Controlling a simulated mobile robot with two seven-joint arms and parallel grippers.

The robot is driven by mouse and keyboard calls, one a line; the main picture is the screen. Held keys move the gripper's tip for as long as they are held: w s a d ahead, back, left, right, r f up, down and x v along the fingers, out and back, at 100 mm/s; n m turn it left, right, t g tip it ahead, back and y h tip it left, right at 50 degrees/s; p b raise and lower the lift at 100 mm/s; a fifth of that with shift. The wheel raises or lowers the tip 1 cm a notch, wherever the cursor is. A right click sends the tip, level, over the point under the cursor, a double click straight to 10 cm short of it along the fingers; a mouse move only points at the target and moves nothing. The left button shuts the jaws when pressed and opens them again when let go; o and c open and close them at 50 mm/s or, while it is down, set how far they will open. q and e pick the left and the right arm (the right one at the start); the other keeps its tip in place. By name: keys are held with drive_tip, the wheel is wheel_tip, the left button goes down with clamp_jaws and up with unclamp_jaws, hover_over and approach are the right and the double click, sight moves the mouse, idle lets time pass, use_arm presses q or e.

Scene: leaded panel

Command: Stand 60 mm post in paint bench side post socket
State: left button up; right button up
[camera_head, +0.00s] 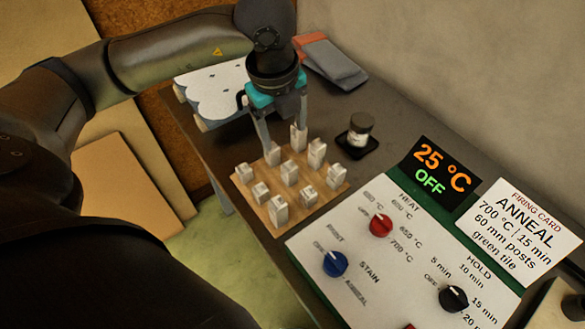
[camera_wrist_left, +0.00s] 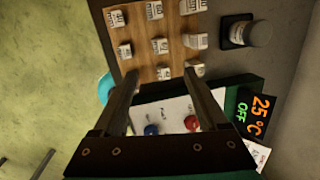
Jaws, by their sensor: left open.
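My left gripper (camera_head: 286,146) points down over the board's far edge, open. One post (camera_head: 299,138) is by its right fingertip and another (camera_head: 272,155) by its left fingertip; I cannot tell whether they touch. In the left wrist view, the open fingers (camera_wrist_left: 160,82) reach toward the board (camera_wrist_left: 128,65), with no post clearly between them. I cannot make out the paint bench side post socket. My right gripper is not in view.
A jar (camera_head: 359,129) stands on a black pad beside the board. A control panel (camera_head: 318,238) with knobs, a display (camera_head: 440,170) reading 25 °C OFF and a firing card (camera_head: 515,232) are at the right. A white, spotted piece (camera_head: 212,88) and folded-looking items (camera_head: 333,62) lie behind.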

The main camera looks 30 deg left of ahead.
use_arm(q)
hover_over(288, 167)
drive_tip(key=s, duration=0.1)
drive_tip(key=f, duration=0.9)
drive_tip(key=shift+s+d+b, duration=0.1)
drive_tip(key=shift+d+b, duration=0.15)
drive_tip(key=shift+b, duration=0.1)
drive_tip(key=shift+w+a+f, duration=0.1)
drive_tip(key=shift+w+f, duration=0.1)
drive_tip(key=shift+f, duration=0.75)
drive_tip(key=shift+w+f, duration=0.2)
drive_tip(key=shift+f, duration=0.8)
drive_tip(key=shift+w+a+f, duration=0.1)
drive_tip(key=shift+w+f, duration=0.1)
drive_tip(key=shift+f, duration=0.75)
drive_tip(key=shift+c, duration=0.2)
clamp_jaws()
